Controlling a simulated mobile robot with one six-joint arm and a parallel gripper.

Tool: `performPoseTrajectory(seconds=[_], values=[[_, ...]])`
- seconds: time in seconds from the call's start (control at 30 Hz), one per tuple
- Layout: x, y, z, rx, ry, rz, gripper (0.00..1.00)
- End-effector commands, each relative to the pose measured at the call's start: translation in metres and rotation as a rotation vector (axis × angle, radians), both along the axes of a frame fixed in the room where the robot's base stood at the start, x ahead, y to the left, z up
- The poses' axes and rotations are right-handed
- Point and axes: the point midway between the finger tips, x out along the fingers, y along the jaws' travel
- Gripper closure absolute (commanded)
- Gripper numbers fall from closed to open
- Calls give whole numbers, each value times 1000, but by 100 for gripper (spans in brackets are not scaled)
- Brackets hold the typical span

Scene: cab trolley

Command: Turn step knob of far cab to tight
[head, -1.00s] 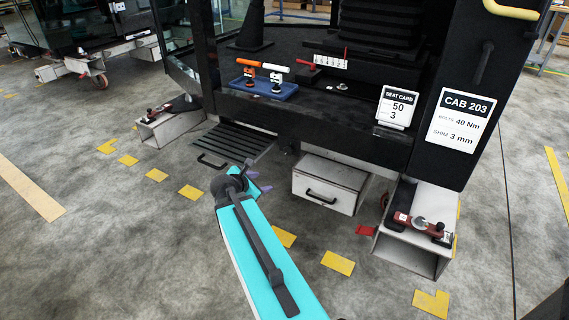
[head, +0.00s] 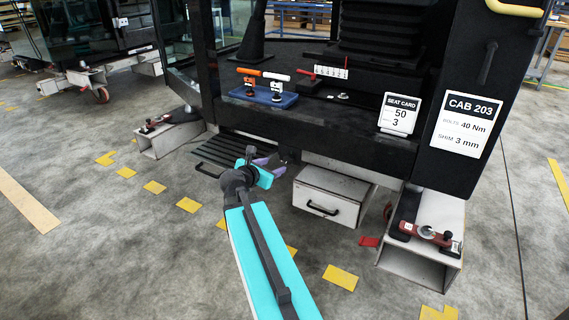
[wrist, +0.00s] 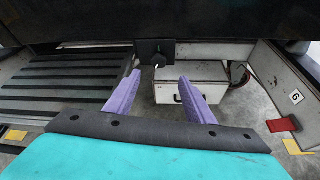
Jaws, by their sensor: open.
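In the wrist view a small black plate with a dark knob (wrist: 157,56) is fixed under the cab's sill, with a light mark at its lower part. Its setting is too small to read. My gripper (head: 270,161) has its purple fingers apart and empty. In the wrist view the fingers (wrist: 158,90) point towards the knob, one on each side below it, apart from it. The slatted step (head: 222,153) is left of my gripper. The cab by my gripper carries the sign CAB 203 (head: 465,122). In the head view I cannot make out the knob.
A grey drawer box (head: 330,196) with a black handle is right of my gripper. A support with a red-brown tool (head: 428,234) stands farther right, with a red tag (head: 369,241) beside it. Another cab (head: 88,35) stands at the back left. The floor at left is clear.

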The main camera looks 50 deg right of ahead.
Motion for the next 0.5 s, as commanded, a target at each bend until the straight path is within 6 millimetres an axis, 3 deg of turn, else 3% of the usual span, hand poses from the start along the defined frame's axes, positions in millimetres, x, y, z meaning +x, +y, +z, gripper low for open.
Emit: performPoseTrajectory(seconds=[0.5], values=[[16,-47,-22,1,-1,-3,51]])
